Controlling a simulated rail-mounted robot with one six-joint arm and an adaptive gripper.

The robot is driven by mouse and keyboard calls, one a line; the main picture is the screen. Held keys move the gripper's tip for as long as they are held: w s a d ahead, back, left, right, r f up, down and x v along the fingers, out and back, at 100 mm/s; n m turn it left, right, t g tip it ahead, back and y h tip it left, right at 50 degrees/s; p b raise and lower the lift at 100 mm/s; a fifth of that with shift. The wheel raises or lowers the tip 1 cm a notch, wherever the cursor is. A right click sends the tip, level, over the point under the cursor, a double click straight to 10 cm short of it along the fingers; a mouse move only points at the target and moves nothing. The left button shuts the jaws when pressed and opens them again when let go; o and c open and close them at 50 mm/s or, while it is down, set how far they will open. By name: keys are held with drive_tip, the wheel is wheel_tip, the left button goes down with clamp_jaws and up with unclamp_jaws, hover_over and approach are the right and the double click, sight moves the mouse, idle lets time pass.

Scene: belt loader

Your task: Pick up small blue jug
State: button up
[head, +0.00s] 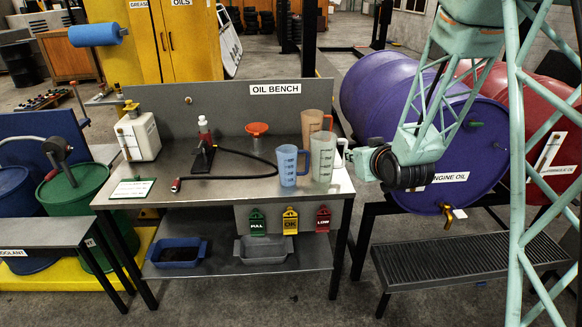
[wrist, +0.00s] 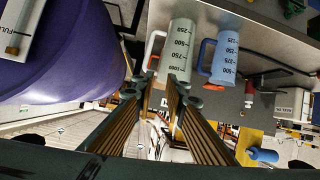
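The small blue jug (head: 288,166) stands upright at the front right of the oil bench, its handle on the right in the head view. In the wrist view the blue jug (wrist: 223,58) appears upside down, right of the fingers. A larger grey-clear jug (head: 323,160) stands close on its right; it also shows in the wrist view (wrist: 178,48), in line with the fingertips. My gripper (wrist: 161,82) is open and empty, its two fingers apart. In the head view my arm's black wrist end is right of the bench, and the fingers are not clearly visible there.
A peach jug (head: 315,123) stands behind the clear jug. A red funnel (head: 257,129), a black hose (head: 235,176) and a white canister (head: 138,137) are on the bench (head: 220,196). Open floor lies in front.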

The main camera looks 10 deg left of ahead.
sight(294, 166)
drive_tip(key=a+f+t+y+p, duration=0.1)
drive_tip(key=a+f, duration=0.3)
drive_tip(key=f, duration=0.4)
drive_tip(key=a+f+t+y+p, duration=0.1)
drive_tip(key=a+f+t+y, duration=0.1)
drive_tip(key=a+f, duration=0.3)
drive_tip(key=shift+w+a+f+n+t+y, duration=0.15)
drive_tip(key=shift+w+f+n+t+y, duration=0.45)
drive_tip(key=shift+f, duration=1.55)
drive_tip(key=shift+s, duration=0.15)
drive_tip(key=shift+a, duration=0.1)
drive_tip(key=shift+x, duration=4.25)
drive_tip(key=shift+a+f, duration=0.1)
drive_tip(key=shift+f, duration=0.05)
drive_tip(key=shift+b+x, duration=0.5)
drive_tip(key=shift+x, duration=2.05)
drive_tip(key=shift+f, duration=0.1)
